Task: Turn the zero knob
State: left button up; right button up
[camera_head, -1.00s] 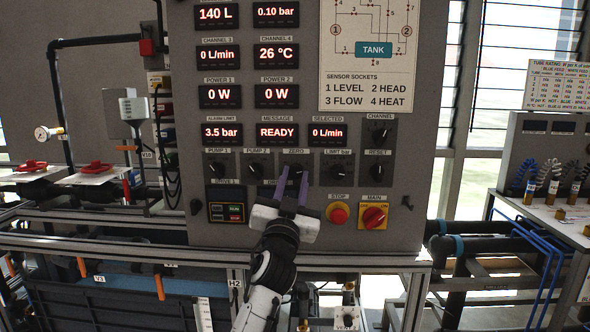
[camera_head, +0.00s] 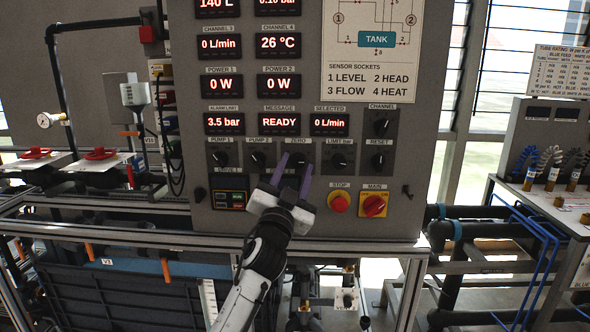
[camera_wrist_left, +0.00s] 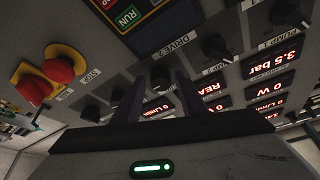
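The zero knob (camera_head: 298,160) is a small dark knob under the ZERO label on the grey panel, in the row below the red displays. My left gripper (camera_head: 296,161) is in front of it. Its two purple fingers are apart, one on each side of the knob as seen from the head. In the left wrist view the fingers (camera_wrist_left: 157,88) point at the panel, with the zero knob (camera_wrist_left: 160,76) showing in the gap between them. I cannot tell whether the fingers touch the knob. My right gripper is not in view.
Close by are the pump 2 knob (camera_head: 258,159) on the left and the limit knob (camera_head: 340,161) on the right. Below are a red stop button (camera_head: 339,203), a red main switch (camera_head: 374,205) and the drive buttons (camera_head: 230,200). A metal rail (camera_head: 130,235) runs below the panel.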

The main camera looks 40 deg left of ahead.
pick_arm(q)
jog(key=shift+o, duration=0.2)
jog(key=b+v, duration=0.1)
jog(key=v, duration=0.9)
jog(key=shift+b, duration=0.35)
jog(key=shift+s, duration=0.15)
dwell(2.5)
